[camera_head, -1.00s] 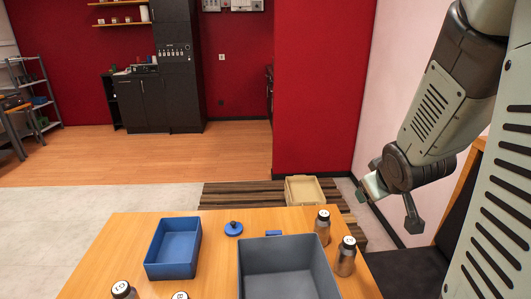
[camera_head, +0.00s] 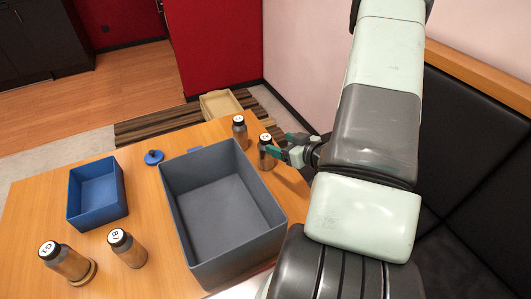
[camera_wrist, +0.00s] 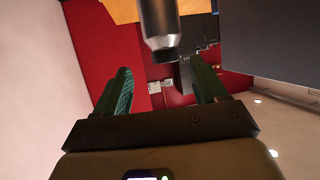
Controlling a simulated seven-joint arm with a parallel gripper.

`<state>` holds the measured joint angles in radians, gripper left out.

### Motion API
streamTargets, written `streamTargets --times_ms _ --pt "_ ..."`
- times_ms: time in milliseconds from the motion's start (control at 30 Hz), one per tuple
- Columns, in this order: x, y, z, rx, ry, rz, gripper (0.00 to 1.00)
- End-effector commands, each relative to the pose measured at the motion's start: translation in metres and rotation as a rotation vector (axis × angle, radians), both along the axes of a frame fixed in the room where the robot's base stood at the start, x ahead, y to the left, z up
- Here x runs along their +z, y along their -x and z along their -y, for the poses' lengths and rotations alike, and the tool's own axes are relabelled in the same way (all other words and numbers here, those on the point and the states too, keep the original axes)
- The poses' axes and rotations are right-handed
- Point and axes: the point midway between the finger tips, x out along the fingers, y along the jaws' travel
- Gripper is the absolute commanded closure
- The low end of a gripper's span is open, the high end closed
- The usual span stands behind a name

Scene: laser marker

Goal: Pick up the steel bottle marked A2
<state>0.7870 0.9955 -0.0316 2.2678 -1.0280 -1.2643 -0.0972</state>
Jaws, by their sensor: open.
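Two steel bottles with dark caps and white top labels stand near the table's far right corner in the head view. The nearer one (camera_head: 266,155) is right beside my gripper (camera_head: 283,148); the other (camera_head: 240,130) stands behind it to the left. I cannot read their labels for certain, so I cannot tell which is A2. My gripper is open and empty. In the wrist view, a steel bottle (camera_wrist: 160,20) appears upside down, ahead of and between my open fingers (camera_wrist: 160,85). It appears apart from both fingers.
A large grey bin (camera_head: 180,205) stands left of the bottles. A blue bin (camera_head: 72,195) and a blue round object (camera_head: 154,158) are further left. Two more bottles (camera_head: 68,262) (camera_head: 127,247) stand at the front left. A black padded seat (camera_head: 470,150) is at the right.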

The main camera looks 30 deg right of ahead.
Motion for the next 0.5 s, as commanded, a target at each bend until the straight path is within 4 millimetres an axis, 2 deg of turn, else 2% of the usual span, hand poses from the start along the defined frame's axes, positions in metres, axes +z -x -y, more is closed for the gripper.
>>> streamTargets --times_ms 267,500 --pt "-0.007 -0.023 -0.009 0.002 0.000 -0.001 0.29" --pt "-0.017 -0.054 -0.022 0.002 0.002 -0.002 0.29"
